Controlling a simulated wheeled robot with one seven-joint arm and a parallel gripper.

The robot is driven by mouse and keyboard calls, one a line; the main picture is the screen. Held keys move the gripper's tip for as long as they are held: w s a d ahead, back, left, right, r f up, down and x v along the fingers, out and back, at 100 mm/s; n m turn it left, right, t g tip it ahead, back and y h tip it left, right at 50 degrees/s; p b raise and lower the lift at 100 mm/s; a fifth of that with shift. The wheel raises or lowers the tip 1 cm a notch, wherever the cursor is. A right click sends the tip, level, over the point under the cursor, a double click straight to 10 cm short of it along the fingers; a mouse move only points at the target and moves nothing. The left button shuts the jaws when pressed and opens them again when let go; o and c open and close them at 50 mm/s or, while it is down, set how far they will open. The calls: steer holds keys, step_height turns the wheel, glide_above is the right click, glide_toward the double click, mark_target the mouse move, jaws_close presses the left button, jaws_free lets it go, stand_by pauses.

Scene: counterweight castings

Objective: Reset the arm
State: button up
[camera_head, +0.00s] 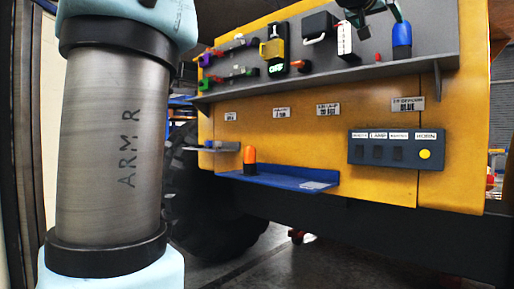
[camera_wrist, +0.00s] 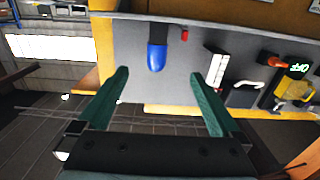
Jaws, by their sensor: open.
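My gripper (camera_head: 380,12) shows only partly at the top edge of the head view, in front of the grey panel near the blue-capped part (camera_head: 401,42). In the wrist view, my gripper's (camera_wrist: 158,75) two green fingers are spread wide with nothing between them. The blue-capped part (camera_wrist: 157,57) shows beyond the gap between the fingers, apart from them. My arm, with a grey link marked "ARM R", fills the left of the head view.
The grey panel (camera_head: 440,40) carries a white switch block (camera_head: 344,40), a black box (camera_head: 318,24) and a yellow device (camera_head: 272,49) with a lit green display. A large tyre (camera_head: 190,200) stands below.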

steer(key=w+a+f+n+g+y, duration=0.1)
steer(key=w+a+f+y, duration=0.2)
steer(key=f, duration=0.5)
steer(key=w+a+f+n+y, duration=0.15)
steer(key=w+f, duration=0.25)
steer(key=f, duration=0.5)
steer(key=w+a+f+n+g+y, duration=0.1)
steer(key=a+f+g+y, duration=0.1)
steer(key=a+f, duration=0.6)
steer(key=w+a+f+g+y, duration=0.15)
steer(key=a+f, duration=0.25)
steer(key=f, duration=0.8)
steer(key=s+a+f+n+g+y, duration=0.1)
steer(key=s+a+f, duration=0.2)
steer(key=a+f, duration=0.3)
steer(key=s+a+f+n+g+y, duration=0.15)
steer(key=s+a+f, duration=0.25)
steer(key=f, duration=0.4)
steer(key=s+a+f+n+g+y, duration=0.1)
steer(key=s+a+f+g, duration=0.3)
steer(key=s+a+f, duration=0.6)
steer(key=s+f, duration=0.2)
steer(key=s, duration=0.2)
steer(key=shift+f+g, duration=0.25)
steer(key=shift+g, duration=0.05)
steer(key=shift+w, duration=0.1)
